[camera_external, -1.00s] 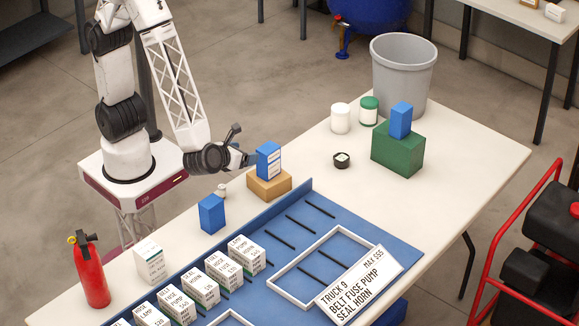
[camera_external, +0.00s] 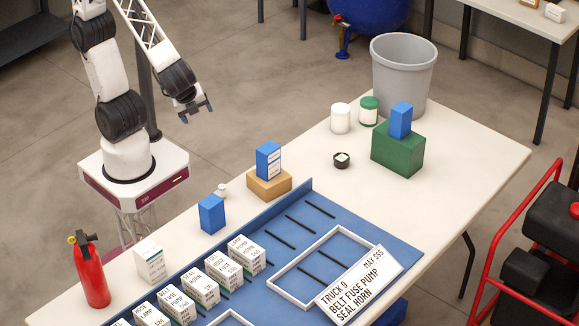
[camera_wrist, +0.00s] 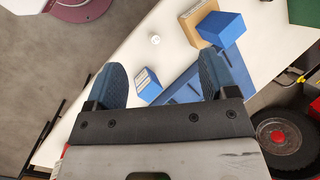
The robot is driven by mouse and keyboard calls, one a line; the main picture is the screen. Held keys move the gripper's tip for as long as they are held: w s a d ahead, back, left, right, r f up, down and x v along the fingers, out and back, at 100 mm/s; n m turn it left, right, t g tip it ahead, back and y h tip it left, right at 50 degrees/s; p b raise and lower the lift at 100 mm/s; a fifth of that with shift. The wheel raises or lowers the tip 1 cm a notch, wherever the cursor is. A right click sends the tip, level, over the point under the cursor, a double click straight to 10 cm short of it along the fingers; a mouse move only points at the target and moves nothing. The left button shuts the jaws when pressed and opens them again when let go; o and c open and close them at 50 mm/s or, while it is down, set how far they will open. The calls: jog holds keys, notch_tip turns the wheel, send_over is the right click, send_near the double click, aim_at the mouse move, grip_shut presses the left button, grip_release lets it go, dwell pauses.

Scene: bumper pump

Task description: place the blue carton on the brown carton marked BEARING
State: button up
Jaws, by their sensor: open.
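A blue carton (camera_external: 268,161) with a white label on one side stands upright on the brown carton (camera_external: 269,184) at the table's back edge. No marking on the brown carton is legible. In the wrist view the brown carton (camera_wrist: 192,22) and the blue carton (camera_wrist: 222,29) on it lie beyond the fingers, at upper right. My gripper (camera_external: 196,112) is open and empty, raised behind the table and well apart from both cartons. Its two blue fingers are spread wide in the wrist view (camera_wrist: 162,80).
Another blue carton (camera_external: 211,214) stands on the table with a small jar (camera_external: 221,190) behind it. A third blue carton (camera_external: 400,120) stands on a green box (camera_external: 398,150). White cartons (camera_external: 222,277) line the blue tray (camera_external: 345,225). A grey bin (camera_external: 402,75) stands at the back.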

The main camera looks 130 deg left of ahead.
jog(key=s+d+r+n+t+h, duration=0.3)
jog(key=s+d+r+n+h, duration=0.2)
jog(key=s+d+r, duration=0.1)
jog(key=shift+s+r+n, duration=0.4)
jog(key=shift+s+r, duration=0.05)
